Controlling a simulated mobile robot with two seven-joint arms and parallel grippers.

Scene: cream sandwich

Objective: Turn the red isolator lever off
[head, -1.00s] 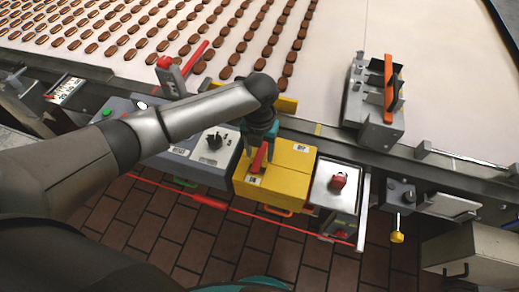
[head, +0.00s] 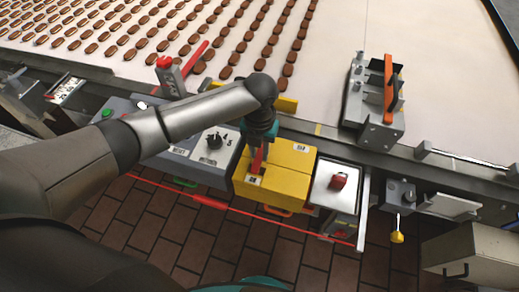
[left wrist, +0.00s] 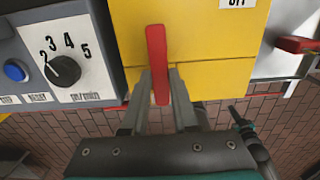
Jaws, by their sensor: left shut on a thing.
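The red isolator lever (head: 257,160) is on the yellow box (head: 284,178) at the front of the machine. In the left wrist view the lever (left wrist: 157,50) stands upright in the picture against the yellow front, with a partly cut-off label reading OFF (left wrist: 237,3) up and to its right. My left gripper (left wrist: 160,88) is shut on the lever, one finger on each side. In the head view my left gripper (head: 258,148) partly covers the lever.
A grey panel with a black dial (head: 215,140) is left of the yellow box. The conveyor with biscuits (head: 288,70) lies behind. A red cord (head: 210,202) runs along the front, above tiled floor.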

